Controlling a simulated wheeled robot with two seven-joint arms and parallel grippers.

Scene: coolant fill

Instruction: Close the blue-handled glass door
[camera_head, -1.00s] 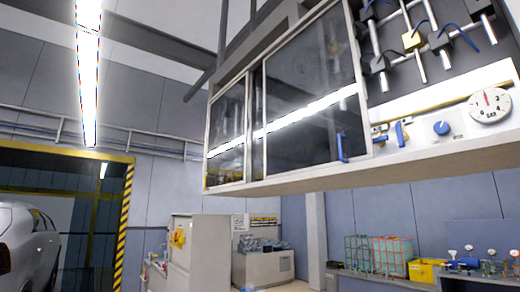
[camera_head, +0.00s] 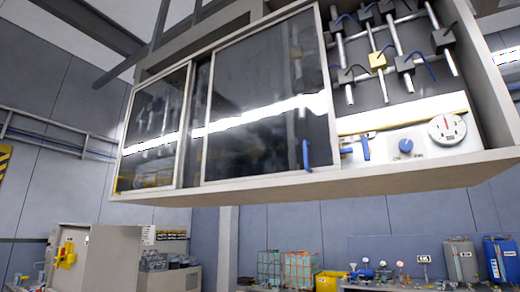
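The blue-handled glass door (camera_head: 262,100) is a dark sliding pane in a pale frame on the front of a wall-mounted cabinet (camera_head: 330,180). Its small blue handle (camera_head: 306,155) sits upright near the pane's lower right corner. A second glass pane (camera_head: 152,135) covers the left end of the cabinet, with a dark narrow strip between the two. The right part of the cabinet is open and shows its inside. Neither of my grippers is in view.
The open part holds several pipes with dark blocks, a yellow block (camera_head: 377,61), a blue valve (camera_head: 362,147), a blue knob (camera_head: 406,146) and a round gauge (camera_head: 447,129). Below are a grey machine (camera_head: 105,262), wire crates (camera_head: 299,267) and a blue container (camera_head: 503,260).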

